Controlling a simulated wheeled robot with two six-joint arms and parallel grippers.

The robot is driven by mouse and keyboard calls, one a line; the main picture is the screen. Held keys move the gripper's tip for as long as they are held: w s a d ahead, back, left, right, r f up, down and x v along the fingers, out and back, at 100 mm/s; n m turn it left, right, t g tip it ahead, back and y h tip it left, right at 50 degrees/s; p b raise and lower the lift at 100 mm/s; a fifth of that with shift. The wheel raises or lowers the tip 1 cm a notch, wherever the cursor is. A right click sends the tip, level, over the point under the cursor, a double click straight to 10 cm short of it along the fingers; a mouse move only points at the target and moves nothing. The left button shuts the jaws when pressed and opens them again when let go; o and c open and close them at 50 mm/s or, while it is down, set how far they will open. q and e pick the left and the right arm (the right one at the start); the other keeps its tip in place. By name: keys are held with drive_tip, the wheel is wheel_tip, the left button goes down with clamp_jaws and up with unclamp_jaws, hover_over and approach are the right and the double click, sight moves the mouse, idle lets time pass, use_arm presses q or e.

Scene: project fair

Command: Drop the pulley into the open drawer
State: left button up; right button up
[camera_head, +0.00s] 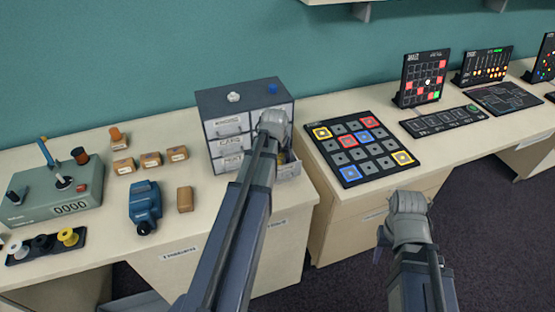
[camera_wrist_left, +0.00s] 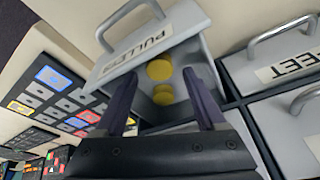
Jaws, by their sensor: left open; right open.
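The open drawer (camera_wrist_left: 178,33), labelled as pulleys, juts out of the grey drawer cabinet (camera_head: 220,105); its front edge also shows in the head view (camera_head: 289,171). Yellow round pieces (camera_wrist_left: 159,69) lie inside it, seen between my left fingers; I cannot tell if they are one pulley or two. My left gripper (camera_wrist_left: 160,75) is open over the drawer, fingers apart on either side of the yellow pieces and not visibly gripping them. In the head view my left wrist hides most of the drawer. My right gripper (camera_head: 382,243) is open and away from the cabinet, above the floor.
Left of the cabinet are small wooden blocks (camera_head: 151,160), a blue device (camera_head: 145,205), a control box (camera_head: 60,195) and a black tray of spools (camera_head: 45,247). A tile board (camera_head: 365,147) lies on the right desk. White and blue pieces sit on the cabinet.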

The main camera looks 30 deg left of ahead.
use_arm(q)
drive_tip(key=p+v, duration=1.2)
drive_tip(key=shift+r, duration=0.45)
drive_tip(key=shift+w, duration=0.1)
drive_tip(key=s+d+m+g, duration=0.1)
drive_tip(key=s+d+m, duration=0.3)
drive_tip(key=d, duration=1)
drive_tip(key=s+d+m+g, duration=0.2)
drive_tip(key=s+d+m, duration=0.2)
drive_tip(key=s+d, duration=0.5)
drive_tip(key=d, duration=0.6)
drive_tip(key=shift+s+d+f, duration=0.2)
drive_tip(key=shift+f, duration=0.15)
wheel_tip(320, 180, down, 6)
drive_tip(key=b, duration=0.6)
